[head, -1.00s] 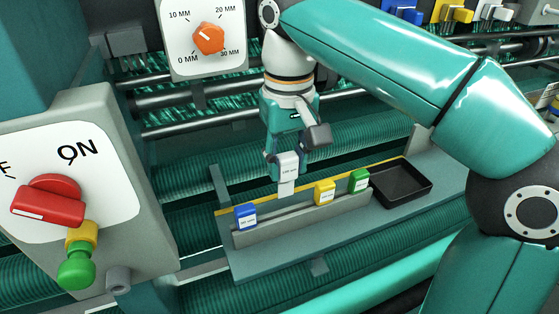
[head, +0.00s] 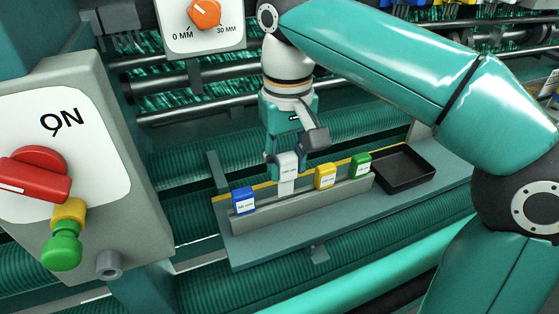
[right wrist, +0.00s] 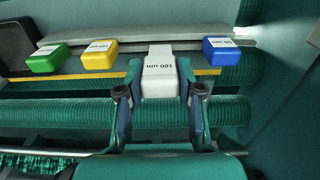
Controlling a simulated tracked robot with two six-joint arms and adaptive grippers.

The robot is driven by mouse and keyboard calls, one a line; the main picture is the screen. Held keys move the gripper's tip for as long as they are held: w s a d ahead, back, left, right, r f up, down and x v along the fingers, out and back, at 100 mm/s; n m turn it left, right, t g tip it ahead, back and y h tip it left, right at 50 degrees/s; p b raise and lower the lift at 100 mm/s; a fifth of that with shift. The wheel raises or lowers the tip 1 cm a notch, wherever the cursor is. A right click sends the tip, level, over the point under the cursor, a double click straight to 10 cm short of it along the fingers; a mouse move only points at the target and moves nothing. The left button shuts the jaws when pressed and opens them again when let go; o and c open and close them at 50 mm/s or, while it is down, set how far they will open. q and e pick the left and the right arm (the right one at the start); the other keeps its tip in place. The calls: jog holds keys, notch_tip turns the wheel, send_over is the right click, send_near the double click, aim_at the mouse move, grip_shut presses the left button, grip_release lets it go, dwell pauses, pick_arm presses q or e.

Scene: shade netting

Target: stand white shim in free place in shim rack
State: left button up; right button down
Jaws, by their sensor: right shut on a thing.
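The white shim (head: 287,174), marked 100 µm, is upright in my right gripper (head: 287,163), which is shut on it. It also shows between the fingers in the right wrist view (right wrist: 160,76). The shim rack (head: 302,203) is a long grey holder. The blue shim (head: 243,200) stands at its left end, the yellow shim (head: 325,177) and green shim (head: 360,166) towards its right end. The white shim's lower end is at the rack's gap between blue and yellow. I cannot tell whether it touches the slot bottom. My left gripper is out of view.
An empty black tray (head: 404,168) lies right of the rack on the same grey shelf. A control box with a red switch (head: 35,172) and a green button (head: 62,245) stands at left. Rollers and netting lie behind and below.

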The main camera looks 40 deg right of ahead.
aim_at(286, 179)
jog(key=shift+f, duration=0.85)
dwell(0.8)
jog(key=shift+f+b, duration=0.25)
jog(key=shift+b, duration=0.15)
jog(key=shift+f+b, duration=0.55)
jog(key=shift+f, duration=0.2)
jog(key=shift+f, duration=0.15)
jog(key=shift+f+b, duration=0.5)
jog(key=shift+f, duration=0.15)
dwell(0.3)
jog(key=c, duration=0.7)
grip_release()
